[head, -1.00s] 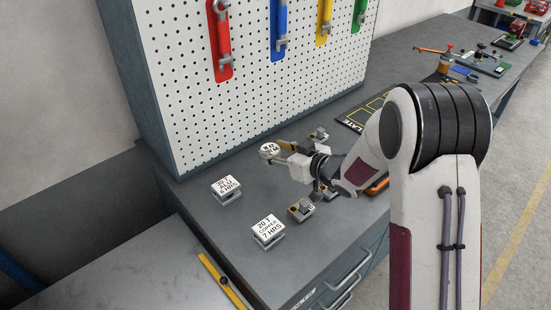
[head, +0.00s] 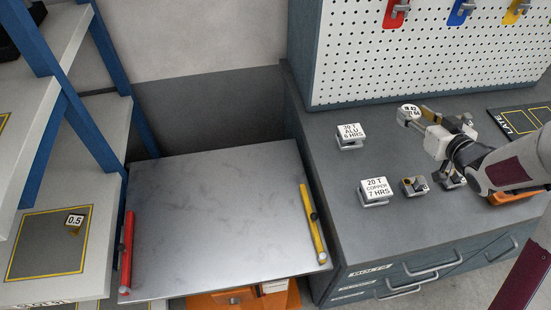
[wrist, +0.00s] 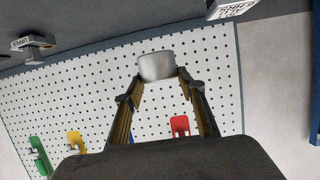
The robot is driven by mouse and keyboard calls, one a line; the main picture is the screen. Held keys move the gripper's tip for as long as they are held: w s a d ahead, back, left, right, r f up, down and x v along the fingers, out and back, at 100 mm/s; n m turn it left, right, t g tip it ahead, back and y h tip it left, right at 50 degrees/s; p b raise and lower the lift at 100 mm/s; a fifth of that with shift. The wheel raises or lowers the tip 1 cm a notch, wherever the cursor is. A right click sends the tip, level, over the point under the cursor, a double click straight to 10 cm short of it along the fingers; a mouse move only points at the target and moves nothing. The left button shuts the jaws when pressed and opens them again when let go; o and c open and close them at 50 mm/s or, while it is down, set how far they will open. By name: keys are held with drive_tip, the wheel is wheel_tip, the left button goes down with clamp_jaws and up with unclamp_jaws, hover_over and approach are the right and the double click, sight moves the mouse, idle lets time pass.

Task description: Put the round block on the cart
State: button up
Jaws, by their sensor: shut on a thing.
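The round block (head: 406,111) is a small pale cylinder with black lettering on top. My gripper (head: 420,118) is shut on it above the back of the grey workbench, near the pegboard. In the wrist view the round block (wrist: 157,66) sits between the two fingertips (wrist: 160,80), its side plain and light grey. The cart (head: 220,210) has a bare brushed-metal top with a red handle on its left and a yellow handle on its right. It stands left of the workbench, well apart from my gripper.
Two white labelled blocks, 20 T ALU (head: 350,134) and 20 T COPPER (head: 374,190), stand on the workbench (head: 330,215) between my gripper and the cart. A smaller metal piece (head: 414,186) lies nearby. A blue-framed shelf (head: 100,165) stands left of the cart.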

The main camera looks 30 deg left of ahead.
drive_tip(key=shift+r, duration=0.9)
drive_tip(key=r, duration=0.1)
drive_tip(key=a+r, duration=0.1)
drive_tip(key=r, duration=0.1)
drive_tip(key=shift+s+r, duration=0.15)
drive_tip(key=shift+s, duration=0.05)
drive_tip(key=s+a+n+g+y, duration=0.4)
drive_tip(key=s+a+n+g, duration=0.75)
drive_tip(key=s+a, duration=2.35)
wheel_tip(320, 180, down, 15)
drive_tip(key=s+d+g, duration=0.1)
drive_tip(key=shift+s, duration=0.2)
drive_tip(key=shift+d, duration=0.1)
